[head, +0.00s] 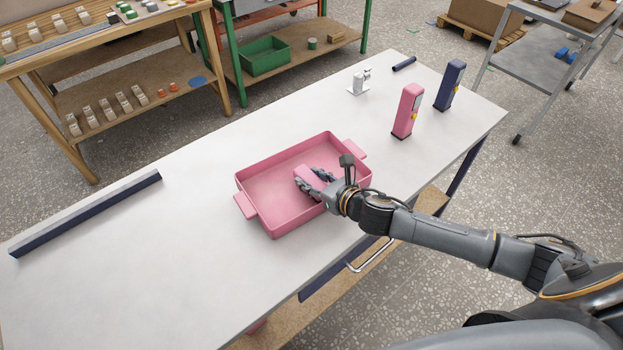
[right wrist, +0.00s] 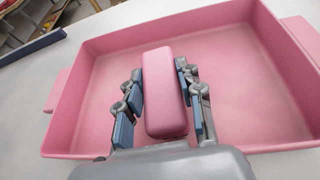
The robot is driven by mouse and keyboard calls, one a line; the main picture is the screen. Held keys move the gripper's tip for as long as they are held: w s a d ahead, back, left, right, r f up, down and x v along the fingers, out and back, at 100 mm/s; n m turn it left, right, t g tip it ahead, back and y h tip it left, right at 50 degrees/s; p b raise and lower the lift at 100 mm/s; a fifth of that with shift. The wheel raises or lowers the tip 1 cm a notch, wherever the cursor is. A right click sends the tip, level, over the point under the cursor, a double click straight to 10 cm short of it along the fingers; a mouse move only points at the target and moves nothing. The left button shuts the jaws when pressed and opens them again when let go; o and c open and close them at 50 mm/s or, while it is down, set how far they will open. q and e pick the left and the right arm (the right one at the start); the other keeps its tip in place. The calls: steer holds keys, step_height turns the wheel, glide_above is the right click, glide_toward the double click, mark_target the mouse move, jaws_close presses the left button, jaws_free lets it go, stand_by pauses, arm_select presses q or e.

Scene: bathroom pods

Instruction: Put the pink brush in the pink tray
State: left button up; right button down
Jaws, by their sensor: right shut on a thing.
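The pink tray (head: 262,225) sits on the white table, with a handle at each end; its rim (right wrist: 78,75) surrounds the middle of the right wrist view. My right gripper (head: 316,182) reaches in over the tray's right part. It is shut on the pink brush (head: 306,173), a rounded pink block. In the right wrist view the brush (right wrist: 165,92) lies between the fingers of the gripper (right wrist: 158,100). The brush is inside the tray's outline; I cannot tell whether it touches the tray floor. Its underside is hidden. My left gripper is out of view.
On the white table (head: 190,255), a pink upright device (head: 408,110) and a navy one (head: 450,86) stand at the right. A small grey fixture (head: 358,82) and a dark cylinder (head: 404,64) are behind. A navy bar (head: 90,215) lies far left. The table's left-middle is clear.

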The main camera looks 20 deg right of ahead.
steer(key=shift+f, duration=0.1)
steer(key=c, duration=0.9)
jaws_free()
steer(key=shift+o, duration=0.2)
steer(key=b+v, duration=0.1)
steer(key=v, duration=0.9)
steer(key=shift+s+d+b, duration=0.15)
steer(key=shift+s+b, duration=0.15)
steer(key=shift+s, duration=0.05)
steer(key=shift+s+d+r, duration=0.15)
steer(key=shift+s+r, duration=0.4)
